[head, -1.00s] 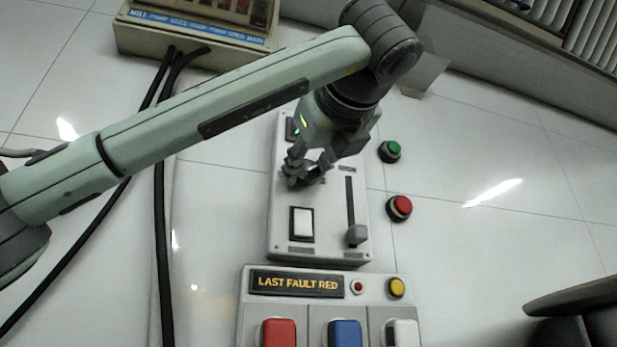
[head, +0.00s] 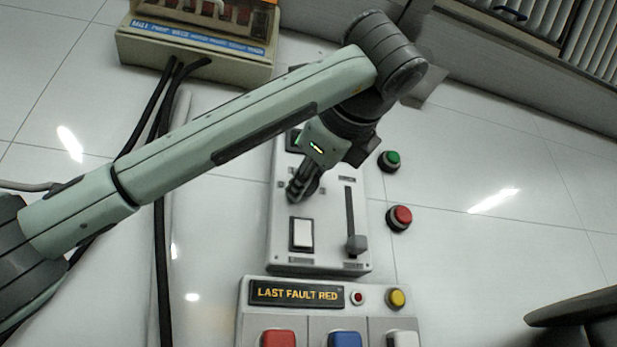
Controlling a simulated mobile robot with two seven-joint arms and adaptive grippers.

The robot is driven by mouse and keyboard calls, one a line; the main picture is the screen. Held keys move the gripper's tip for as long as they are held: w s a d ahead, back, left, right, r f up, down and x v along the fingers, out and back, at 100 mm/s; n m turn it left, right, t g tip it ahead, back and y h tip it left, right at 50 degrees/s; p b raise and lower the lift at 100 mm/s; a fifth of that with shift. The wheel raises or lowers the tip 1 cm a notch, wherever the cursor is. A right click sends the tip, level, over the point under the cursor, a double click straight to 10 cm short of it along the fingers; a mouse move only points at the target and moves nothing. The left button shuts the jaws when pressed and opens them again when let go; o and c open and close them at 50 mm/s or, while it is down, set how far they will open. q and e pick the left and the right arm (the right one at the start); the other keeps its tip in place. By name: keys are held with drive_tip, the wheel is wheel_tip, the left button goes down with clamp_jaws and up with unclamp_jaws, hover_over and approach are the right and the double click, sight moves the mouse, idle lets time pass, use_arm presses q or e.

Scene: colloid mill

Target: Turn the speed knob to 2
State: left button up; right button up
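The control panel (head: 333,255) is a light grey box on the white surface. It carries a white rocker switch (head: 301,234) and a slider lever (head: 356,244) at the low end of its slot. My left gripper (head: 300,192) comes in from the upper left and points down at the panel's upper left part, above the white switch. Its fingers look close together, and the gripper has rolled so they overlap in this view. The speed knob is not visible; the gripper may be covering it. I cannot tell whether the fingers touch or hold it. My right gripper is not in view.
A green button (head: 389,161) and a red button (head: 399,218) stand right of the panel. Below is a box with a "LAST FAULT RED" display (head: 296,294), a yellow button (head: 397,298) and coloured buttons. A beige box (head: 195,55) with black cables is at the upper left.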

use_arm(q)
drive_tip(key=o, duration=1.2)
drive_tip(key=shift+c, duration=0.2)
drive_tip(key=shift+s, duration=0.1)
drive_tip(key=v, duration=1.2)
